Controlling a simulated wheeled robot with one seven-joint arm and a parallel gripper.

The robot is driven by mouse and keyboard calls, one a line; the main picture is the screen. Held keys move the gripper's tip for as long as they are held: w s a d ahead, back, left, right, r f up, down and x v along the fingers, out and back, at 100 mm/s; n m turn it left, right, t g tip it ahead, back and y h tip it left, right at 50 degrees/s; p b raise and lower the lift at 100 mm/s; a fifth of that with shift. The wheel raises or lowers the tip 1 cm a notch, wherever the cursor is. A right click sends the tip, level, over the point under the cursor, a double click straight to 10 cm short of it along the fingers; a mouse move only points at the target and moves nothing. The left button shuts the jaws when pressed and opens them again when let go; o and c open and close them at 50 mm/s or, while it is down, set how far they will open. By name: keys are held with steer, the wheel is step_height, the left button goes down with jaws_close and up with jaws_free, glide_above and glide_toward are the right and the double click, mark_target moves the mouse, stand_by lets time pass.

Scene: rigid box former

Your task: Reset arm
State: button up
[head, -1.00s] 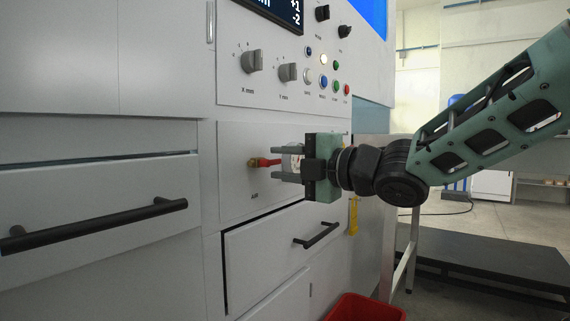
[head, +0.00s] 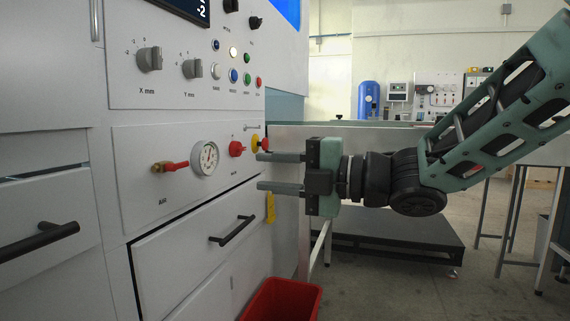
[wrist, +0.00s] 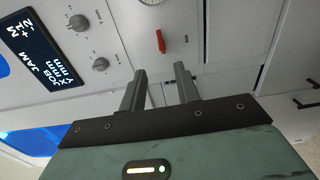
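My gripper (head: 281,172) is open and empty, with its two fingers apart and pointing left toward the machine's front panel. It is in front of the lower right of the panel, near the yellow-and-red knob at the panel's right edge. In the wrist view my gripper (wrist: 158,82) also shows open, with nothing between the fingers. A red handle (wrist: 161,41) on the panel shows beyond the fingertips. My green arm comes in from the right of the head view.
The panel holds a red air valve (head: 170,166), a round gauge (head: 205,158) and a red knob (head: 237,149). Dials (head: 150,59) and buttons are above. A drawer (head: 195,240) is below. A red bin (head: 283,300) stands on the floor. A black platform (head: 390,235) lies behind.

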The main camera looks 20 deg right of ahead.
steer(key=shift+v, duration=0.95)
step_height(320, 180, down, 15)
steer(key=s+a+m+g+h, duration=0.2)
steer(key=m+h, duration=0.8)
steer(key=m, duration=0.4)
steer(key=s+f+m+g+h+p, duration=0.15)
steer(key=s+f+m+g, duration=0.3)
steer(key=s, duration=0.55)
steer(key=s+f+m+g+h+p, duration=0.1)
steer(key=s+f+m+g+h, duration=0.15)
steer(key=s+g, duration=0.45)
step_height(320, 180, up, 37)
steer(key=s+t+p, duration=0.2)
steer(key=p, duration=3.4)
steer(key=shift+a+f+p, duration=0.15)
steer(key=shift+a+p, duration=0.05)
steer(key=shift+p, duration=0.1)
